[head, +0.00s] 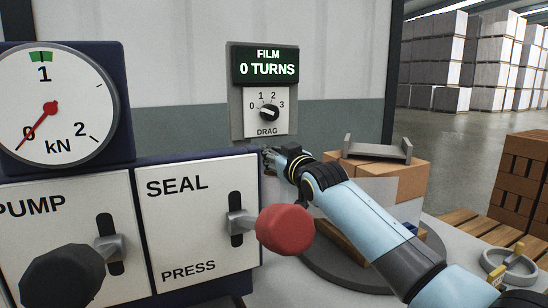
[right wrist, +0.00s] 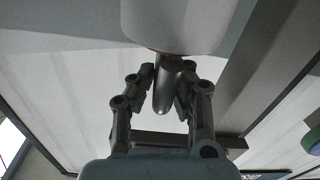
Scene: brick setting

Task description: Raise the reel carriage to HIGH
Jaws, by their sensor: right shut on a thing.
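My right gripper (head: 270,156) reaches in from the lower right, just below the FILM panel and beside the right end of the SEAL box. In the right wrist view my right gripper (right wrist: 168,90) is shut on a dark grey, round-ended handle (right wrist: 165,100). The handle sticks out from under a pale cylinder (right wrist: 180,25), which looks like the film reel; I cannot tell how the two join. In the head view the handle and the reel carriage cannot be made out, and no HIGH mark shows. My left gripper is not in view.
The FILM display (head: 266,67) reads 0 TURNS above a DRAG knob (head: 269,113). A red SEAL knob (head: 285,229) and a black PUMP knob (head: 62,277) stick out in front. The gauge (head: 55,105) points near 0.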

